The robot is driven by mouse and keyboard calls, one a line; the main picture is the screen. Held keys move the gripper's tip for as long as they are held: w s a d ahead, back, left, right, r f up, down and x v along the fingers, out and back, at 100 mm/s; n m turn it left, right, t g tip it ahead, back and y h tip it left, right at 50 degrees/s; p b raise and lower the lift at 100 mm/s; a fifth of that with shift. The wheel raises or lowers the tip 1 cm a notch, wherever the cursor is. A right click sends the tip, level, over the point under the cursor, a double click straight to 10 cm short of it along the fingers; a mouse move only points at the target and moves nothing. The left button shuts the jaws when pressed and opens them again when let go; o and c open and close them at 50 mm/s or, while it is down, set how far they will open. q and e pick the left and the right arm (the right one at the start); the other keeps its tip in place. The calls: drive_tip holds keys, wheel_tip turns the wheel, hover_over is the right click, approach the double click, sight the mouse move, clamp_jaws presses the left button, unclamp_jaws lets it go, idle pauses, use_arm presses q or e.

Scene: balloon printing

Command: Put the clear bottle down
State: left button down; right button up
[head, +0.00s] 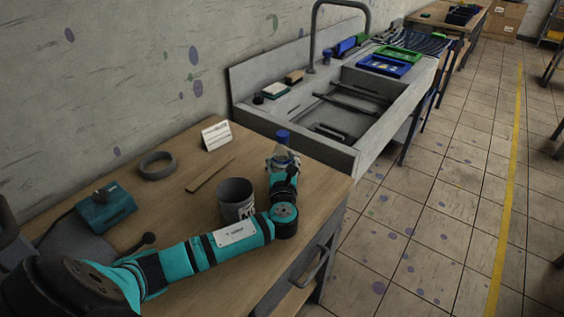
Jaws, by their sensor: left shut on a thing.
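The clear bottle (282,138) has a blue cap and stands roughly upright at the far right part of the wooden table (325,183). My left gripper (283,160) is shut on it, below the cap. My arm's wrist hides most of the bottle's lower body, so I cannot tell whether its base touches the table top. My right gripper is not in view.
A grey cup (236,192) stands just left of my left wrist. A wooden stick (211,174), a white card (217,136), a grey ring (157,164) and a teal device (106,208) are on the table. A stone sink (345,153) adjoins the table's far edge.

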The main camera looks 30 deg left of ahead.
use_arm(q)
drive_tip(key=shift+f, duration=0.25)
drive_tip(key=shift+f, duration=0.15)
drive_tip(key=c, duration=0.6)
unclamp_jaws()
drive_tip(key=shift+o, duration=0.2)
